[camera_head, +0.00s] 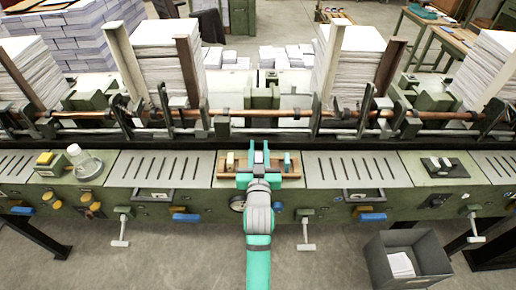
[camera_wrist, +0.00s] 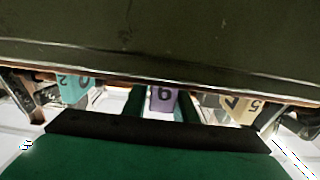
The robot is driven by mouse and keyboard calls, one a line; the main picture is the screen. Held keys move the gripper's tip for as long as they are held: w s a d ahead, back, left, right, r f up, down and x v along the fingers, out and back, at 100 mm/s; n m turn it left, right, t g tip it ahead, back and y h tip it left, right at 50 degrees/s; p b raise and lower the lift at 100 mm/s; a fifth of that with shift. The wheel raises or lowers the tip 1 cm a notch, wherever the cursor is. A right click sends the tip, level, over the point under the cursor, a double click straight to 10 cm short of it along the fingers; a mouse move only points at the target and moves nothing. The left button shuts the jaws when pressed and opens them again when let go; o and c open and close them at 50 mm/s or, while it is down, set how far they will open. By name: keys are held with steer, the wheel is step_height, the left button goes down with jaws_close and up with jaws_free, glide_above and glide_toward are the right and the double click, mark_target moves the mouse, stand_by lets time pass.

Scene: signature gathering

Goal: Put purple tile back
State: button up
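The purple tile (camera_head: 258,157) is at the middle of a small wooden rack (camera_head: 226,174) on the machine bench. In the wrist view the purple tile (camera_wrist: 163,98) shows a numeral, a 9 or a 6, and sits between my two dark fingers. My gripper (camera_head: 258,163) reaches in from the front, and its fingers appear shut on the tile's sides. A yellowish tile (camera_head: 230,161) stands to the left on the rack and a teal tile (camera_head: 287,162) to the right. Whether the purple tile touches the rack is hidden.
The bench has slotted grey plates on both sides of the rack. A clear bottle (camera_head: 84,163) stands at the left and a dark plate with small parts (camera_head: 437,164) lies at the right. A rod (camera_head: 330,114) and tall paper stacks (camera_head: 168,66) are behind. A grey bin (camera_head: 408,262) is on the floor.

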steer(key=shift+o, duration=0.9)
steer(key=shift+s+d, duration=0.1)
steer(key=shift+r, duration=0.2)
steer(key=s+f+g, duration=0.1)
steer(key=s+f, duration=0.3)
steer(key=s, duration=1.2)
steer(key=s+f, duration=0.4)
steer(key=s, duration=1.2)
steer(key=s+f+g, duration=0.1)
steer(key=s+f, duration=0.3)
steer(key=s, duration=1.2)
steer(key=shift+a+f+g, duration=0.2)
steer(key=shift+f+g, duration=0.05)
steer(key=shift+g, duration=0.05)
